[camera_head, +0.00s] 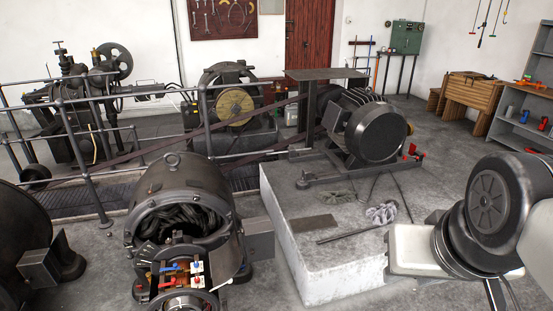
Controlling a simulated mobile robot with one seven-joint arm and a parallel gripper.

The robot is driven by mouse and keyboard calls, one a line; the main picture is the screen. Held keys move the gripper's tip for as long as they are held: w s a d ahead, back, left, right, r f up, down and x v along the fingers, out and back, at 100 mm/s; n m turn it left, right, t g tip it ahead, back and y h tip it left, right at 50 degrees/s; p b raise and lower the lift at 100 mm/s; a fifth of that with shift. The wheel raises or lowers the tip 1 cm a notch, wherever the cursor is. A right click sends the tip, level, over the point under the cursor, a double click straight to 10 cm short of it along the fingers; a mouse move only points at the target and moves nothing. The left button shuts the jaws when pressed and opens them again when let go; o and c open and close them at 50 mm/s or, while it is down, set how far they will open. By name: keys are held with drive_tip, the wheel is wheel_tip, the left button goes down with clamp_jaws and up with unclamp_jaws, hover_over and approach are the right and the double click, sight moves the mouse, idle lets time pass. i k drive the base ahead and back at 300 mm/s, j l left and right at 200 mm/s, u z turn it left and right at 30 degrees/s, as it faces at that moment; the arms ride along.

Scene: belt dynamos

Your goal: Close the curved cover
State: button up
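A dark dynamo (180,190) stands in the foreground, left of centre. Its front is open and shows dark windings (178,222) inside, with red, blue and white terminal parts below. A thin dark plate (226,264) stands out at the lower right of the opening and may be the curved cover, swung open; I cannot tell for sure. A grey box (260,239) is fixed on the dynamo's right side. My arm, white with black joints, is at the right, apart from the dynamo. My gripper is not in view.
A concrete block (320,255) stands right of the dynamo, bearing a motor (375,130), a rag (381,213) and a rod. Another dark machine (25,240) is at the left edge. Pipe railings (85,165) run behind. A wooden crate (475,97) and grey shelves (525,110) stand at the back right.

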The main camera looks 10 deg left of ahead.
sight(226, 261)
drive_tip(key=i+l+u, duration=0.1)
drive_tip(key=u, duration=0.3)
drive_tip(key=i+l+u, duration=0.2)
drive_tip(key=u, duration=0.25)
drive_tip(key=i+l+u, duration=0.4)
drive_tip(key=k, duration=0.75)
drive_tip(key=i+l+z, duration=0.25)
drive_tip(key=i, duration=0.3)
drive_tip(key=i+z, duration=0.3)
drive_tip(key=i, duration=0.25)
